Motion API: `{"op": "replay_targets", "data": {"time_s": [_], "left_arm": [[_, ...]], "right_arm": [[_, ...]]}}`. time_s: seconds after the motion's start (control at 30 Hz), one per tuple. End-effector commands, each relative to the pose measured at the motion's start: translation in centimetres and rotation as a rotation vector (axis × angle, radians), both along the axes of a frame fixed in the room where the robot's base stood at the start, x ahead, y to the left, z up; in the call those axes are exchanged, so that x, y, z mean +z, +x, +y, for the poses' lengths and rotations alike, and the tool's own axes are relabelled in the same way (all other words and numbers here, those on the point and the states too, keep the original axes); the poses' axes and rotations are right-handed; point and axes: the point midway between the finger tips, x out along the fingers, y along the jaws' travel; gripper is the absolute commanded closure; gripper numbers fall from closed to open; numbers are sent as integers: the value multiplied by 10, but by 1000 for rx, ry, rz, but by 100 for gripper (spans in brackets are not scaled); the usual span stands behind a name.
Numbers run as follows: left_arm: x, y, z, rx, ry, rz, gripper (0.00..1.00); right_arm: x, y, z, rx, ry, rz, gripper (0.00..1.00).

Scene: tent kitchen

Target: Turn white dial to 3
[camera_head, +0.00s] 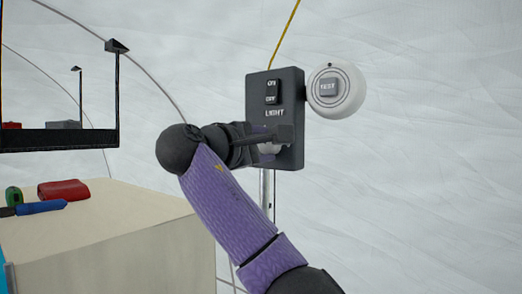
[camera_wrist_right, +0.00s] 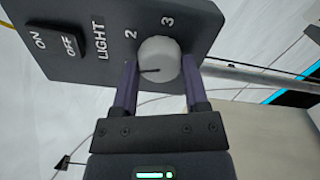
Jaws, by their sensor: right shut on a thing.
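The white dial (camera_wrist_right: 158,58) sits on the dark LIGHT panel (camera_head: 258,135), with the numbers 2 and 3 printed beside it. In the right wrist view its dark pointer line lies toward the lower left of the knob, not toward the 3. My right gripper (camera_wrist_right: 160,85) is shut on the dial, one purple finger on each side. In the head view my right gripper (camera_head: 272,145) is at the lower part of the panel and hides most of the dial. Any other number is not visible. My left gripper is not in view.
An ON/OFF switch (camera_head: 272,92) is above the dial on the panel. A round white TEST device (camera_head: 336,88) is at the panel's upper right. A beige counter (camera_head: 110,225) with a red roll (camera_head: 63,190) and a blue roll (camera_head: 41,208) is at left.

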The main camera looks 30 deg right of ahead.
Motion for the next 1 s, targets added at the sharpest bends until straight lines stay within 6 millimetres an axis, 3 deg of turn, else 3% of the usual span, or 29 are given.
{"op": "replay_targets", "data": {"time_s": [1.0], "left_arm": [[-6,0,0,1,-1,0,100]], "right_arm": [[0,0,0,0,371,-888,100]]}}
